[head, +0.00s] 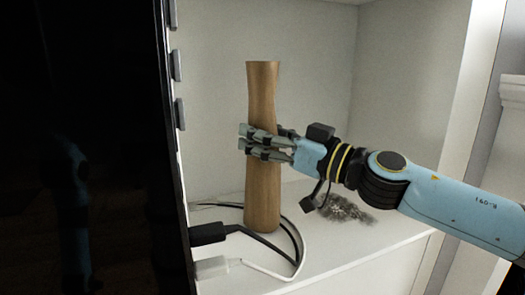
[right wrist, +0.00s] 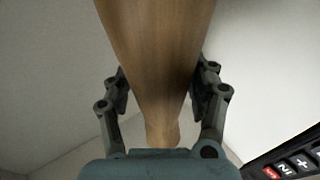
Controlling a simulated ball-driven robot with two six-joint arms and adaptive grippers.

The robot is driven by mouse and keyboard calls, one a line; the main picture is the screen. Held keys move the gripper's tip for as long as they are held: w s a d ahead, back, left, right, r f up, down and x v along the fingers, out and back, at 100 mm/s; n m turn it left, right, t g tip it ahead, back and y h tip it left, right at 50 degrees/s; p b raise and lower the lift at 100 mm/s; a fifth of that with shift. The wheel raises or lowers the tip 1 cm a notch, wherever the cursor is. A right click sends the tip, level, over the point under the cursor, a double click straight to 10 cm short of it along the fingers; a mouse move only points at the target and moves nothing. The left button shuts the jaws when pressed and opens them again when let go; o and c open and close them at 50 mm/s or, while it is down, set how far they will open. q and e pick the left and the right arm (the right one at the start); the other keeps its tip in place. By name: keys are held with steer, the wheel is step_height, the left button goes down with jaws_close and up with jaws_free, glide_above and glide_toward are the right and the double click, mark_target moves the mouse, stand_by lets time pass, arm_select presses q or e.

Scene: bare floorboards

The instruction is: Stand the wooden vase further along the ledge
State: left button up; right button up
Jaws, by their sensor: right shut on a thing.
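The wooden vase (head: 263,195) is a tall, slim brown form, slightly waisted, and upright over the white ledge (head: 325,250). In the head view, whether its base touches the ledge is hard to tell. My right gripper (head: 262,142) comes from the right and is shut around the vase at about mid-height. In the right wrist view the vase (right wrist: 158,45) runs between the two fingers of my right gripper (right wrist: 161,88), one on each side. My left gripper is not in view.
A tall dark panel (head: 90,150) with side buttons stands close left of the vase. Black and white cables (head: 292,245) curl around near the vase's base. A grey fuzzy patch (head: 345,209) lies on the ledge to the right. A dark keypad (right wrist: 290,165) shows in the right wrist view.

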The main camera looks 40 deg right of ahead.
steer(key=shift+f, duration=0.3)
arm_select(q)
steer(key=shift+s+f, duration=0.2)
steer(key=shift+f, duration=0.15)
arm_select(e)
steer(key=o, duration=1.7)
steer(key=shift+r, duration=0.1)
arm_select(q)
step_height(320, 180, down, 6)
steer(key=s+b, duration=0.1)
steer(key=b, duration=0.5)
arm_select(e)
steer(key=shift+s+d+f, duration=0.2)
steer(key=shift+s+f, duration=0.1)
steer(key=shift+s, duration=0.3)
steer(key=shift+s+d+f, duration=0.15)
steer(key=shift+s+f, duration=0.15)
steer(key=shift+s, duration=0.3)
arm_select(q)
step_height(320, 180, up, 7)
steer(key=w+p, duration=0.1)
steer(key=p, duration=0.6)
arm_select(e)
steer(key=shift+r+v, duration=0.15)
steer(key=shift+v, duration=1.4)
steer(key=shift+r+v, duration=0.15)
steer(key=shift+v, duration=1.45)
steer(key=shift+r+v, duration=0.15)
steer(key=shift+v, duration=1.4)
